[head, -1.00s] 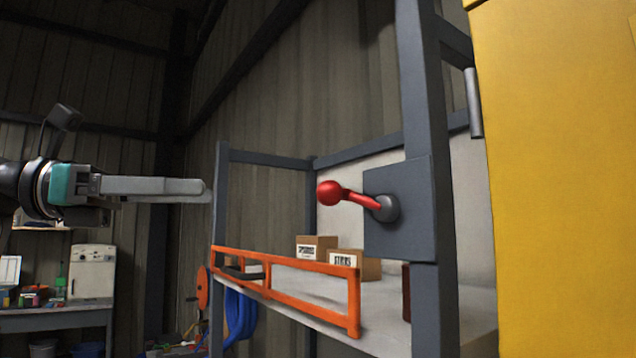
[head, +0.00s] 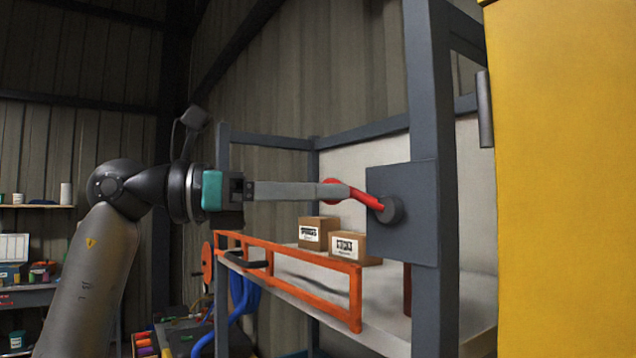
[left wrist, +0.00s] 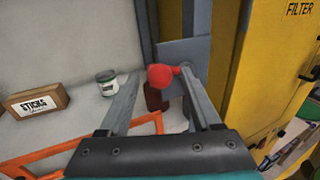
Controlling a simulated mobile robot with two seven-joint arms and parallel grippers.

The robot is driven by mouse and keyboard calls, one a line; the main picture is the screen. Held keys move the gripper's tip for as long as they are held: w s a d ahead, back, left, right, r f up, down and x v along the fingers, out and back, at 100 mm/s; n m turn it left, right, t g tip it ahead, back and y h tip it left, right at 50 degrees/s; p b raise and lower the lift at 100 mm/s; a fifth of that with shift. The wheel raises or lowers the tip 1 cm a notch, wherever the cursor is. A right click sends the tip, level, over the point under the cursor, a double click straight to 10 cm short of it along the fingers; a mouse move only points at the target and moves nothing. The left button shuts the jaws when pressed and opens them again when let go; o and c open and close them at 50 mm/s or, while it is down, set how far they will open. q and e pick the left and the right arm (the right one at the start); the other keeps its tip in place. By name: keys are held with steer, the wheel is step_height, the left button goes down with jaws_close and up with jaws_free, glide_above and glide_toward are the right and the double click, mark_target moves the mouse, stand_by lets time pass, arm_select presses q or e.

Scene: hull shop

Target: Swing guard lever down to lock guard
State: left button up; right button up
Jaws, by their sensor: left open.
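The red guard lever (head: 366,199) sticks out to the left from a dark round hub on a grey plate (head: 428,235), nearly level with its knob end a little higher. In the left wrist view its red ball knob (left wrist: 161,77) shows between the two fingers. My left gripper (head: 338,190) is open, with its fingertips at the knob; in the head view a finger hides most of the knob. I cannot tell whether a finger touches it. The orange guard rail (head: 300,275) runs along the front of the shelf below. My right gripper is not in view.
Two cardboard boxes (head: 348,247) stand on the shelf behind the rail. A can (left wrist: 107,82) stands there too. A grey post and a yellow cabinet (head: 570,180) stand close on the right.

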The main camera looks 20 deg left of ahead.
arm_select(q)
steer(key=shift+w+d, duration=0.1)
steer(key=shift+c, duration=0.2)
jaws_close()
stand_by(0.4)
stand_by(0.8)
